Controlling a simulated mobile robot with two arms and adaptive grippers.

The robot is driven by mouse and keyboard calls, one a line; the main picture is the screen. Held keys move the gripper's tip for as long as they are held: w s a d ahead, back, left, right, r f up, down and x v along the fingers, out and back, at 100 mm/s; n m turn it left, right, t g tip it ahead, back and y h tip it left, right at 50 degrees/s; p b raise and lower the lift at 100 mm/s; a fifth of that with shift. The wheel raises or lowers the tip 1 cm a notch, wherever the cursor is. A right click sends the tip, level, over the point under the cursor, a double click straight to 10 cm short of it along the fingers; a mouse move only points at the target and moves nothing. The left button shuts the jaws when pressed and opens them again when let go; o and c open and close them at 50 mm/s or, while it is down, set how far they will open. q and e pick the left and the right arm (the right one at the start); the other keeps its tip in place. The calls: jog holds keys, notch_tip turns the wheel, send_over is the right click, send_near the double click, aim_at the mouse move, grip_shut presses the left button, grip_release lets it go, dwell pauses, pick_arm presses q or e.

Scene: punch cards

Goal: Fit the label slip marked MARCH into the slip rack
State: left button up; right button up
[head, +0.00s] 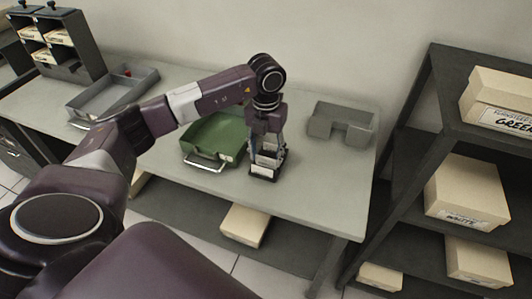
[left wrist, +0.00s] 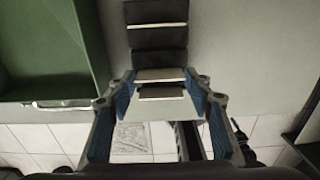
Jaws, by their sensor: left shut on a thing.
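The slip rack (head: 263,173) is a small dark block with pale strips, near the front edge of the table. In the left wrist view the dark stepped rack (left wrist: 158,38) stands just beyond my fingers. My left gripper (head: 267,143) points down right at the rack. It also shows in the left wrist view (left wrist: 163,108), its blue-padded fingers shut on a pale slip (left wrist: 165,107). The slip's far edge is at or very close to the rack's near step; I cannot tell whether it is seated. No MARCH marking is readable. My right gripper is not in view.
A green tray (head: 188,150) with a wire handle stands just left of the rack. A grey notched holder (head: 350,114) is to the right, and a grey tray (head: 80,108) farther left. A dark shelf (head: 420,100) with cream boxes stands right of the table.

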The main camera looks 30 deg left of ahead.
pick_arm(q)
jog(key=o, duration=0.8)
jog(key=shift+c, duration=0.2)
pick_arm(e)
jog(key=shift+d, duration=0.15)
pick_arm(q)
notch_tip(320, 180, up, 12)
